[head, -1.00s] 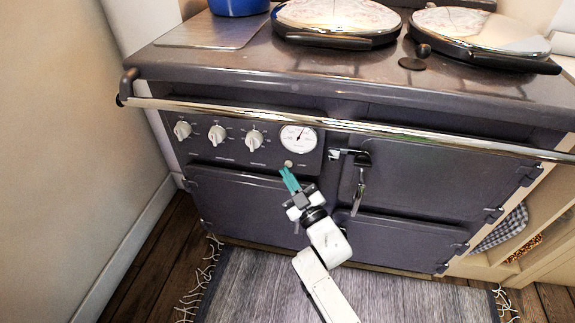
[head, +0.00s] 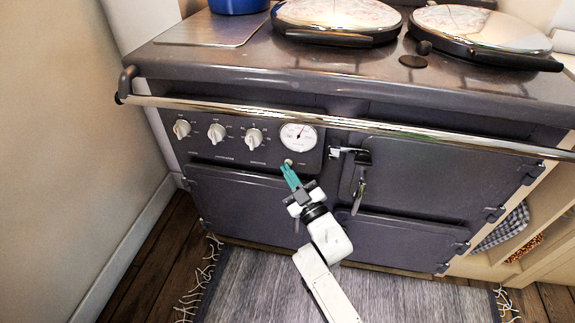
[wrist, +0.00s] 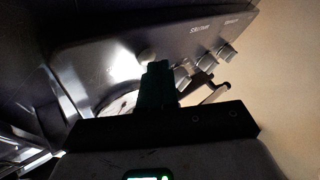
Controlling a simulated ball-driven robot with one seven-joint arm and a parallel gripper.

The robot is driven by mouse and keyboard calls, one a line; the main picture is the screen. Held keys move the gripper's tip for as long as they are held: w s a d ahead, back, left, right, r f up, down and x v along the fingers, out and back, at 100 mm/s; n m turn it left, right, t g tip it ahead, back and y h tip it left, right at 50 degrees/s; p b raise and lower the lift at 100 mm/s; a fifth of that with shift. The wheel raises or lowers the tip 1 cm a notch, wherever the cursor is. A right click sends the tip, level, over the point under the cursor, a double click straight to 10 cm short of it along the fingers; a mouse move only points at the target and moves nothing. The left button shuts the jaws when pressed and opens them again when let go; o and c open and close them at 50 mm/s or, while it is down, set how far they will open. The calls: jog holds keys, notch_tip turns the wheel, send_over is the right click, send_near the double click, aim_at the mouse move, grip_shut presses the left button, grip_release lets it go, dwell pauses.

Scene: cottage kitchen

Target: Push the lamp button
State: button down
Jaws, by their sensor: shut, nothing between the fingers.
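The lamp button (head: 288,162) is a small, round, pale knob on the stove's control panel, just below the round white dial. My gripper (head: 286,168) has teal fingers, shut and empty, with the tips right at the button's lower edge. I cannot tell whether they touch it. In the wrist view the pale round button (wrist: 147,56) shows just beyond the tips of my gripper (wrist: 157,66), slightly to their left. The fingers hide part of the panel there.
The white dial (head: 298,137) sits above the button, with several white knobs (head: 216,132) to its left. A chrome rail (head: 330,121) runs across the stove front above the panel. A door latch (head: 359,185) hangs to the right. Stove doors lie below.

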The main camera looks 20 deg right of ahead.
jog(key=shift+w, duration=0.1)
dwell(0.5)
jog(key=shift+s+a, duration=0.25)
jog(key=shift+s, duration=0.2)
jog(key=s+a+p, duration=0.2)
jog(key=s+a, duration=0.1)
jog(key=s, duration=0.2)
jog(key=shift+a, duration=0.3)
dwell(0.3)
dwell(0.4)
